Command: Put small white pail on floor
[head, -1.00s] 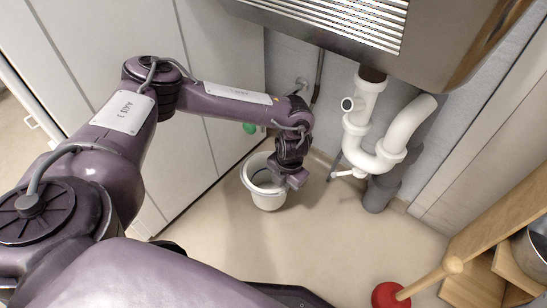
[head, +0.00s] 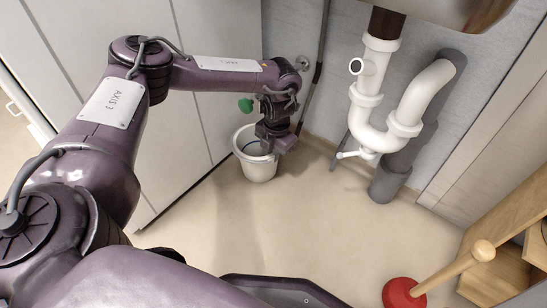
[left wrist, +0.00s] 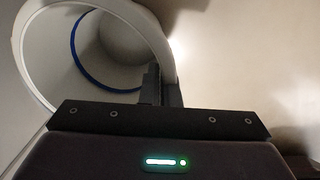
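The small white pail (head: 258,171) is upright near the cabinet, low by the floor; I cannot tell whether its base touches the floor. My left gripper (head: 277,150) is at the right side of its rim, pointing down. In the left wrist view the pail's open mouth (left wrist: 38,62) fills the upper left, with a blue ring inside. There, the left gripper's dark fingers (left wrist: 163,88) are close together on the rim, one inside the pail, and look shut on it. My right gripper is not in view.
White drain pipes (head: 372,115) and a grey pipe (head: 388,180) stand right of the pail under the basin (head: 470,12). A red plunger (head: 404,293) and wooden shelf (head: 500,275) are at lower right. Floor (head: 300,215) in front of the pail is clear.

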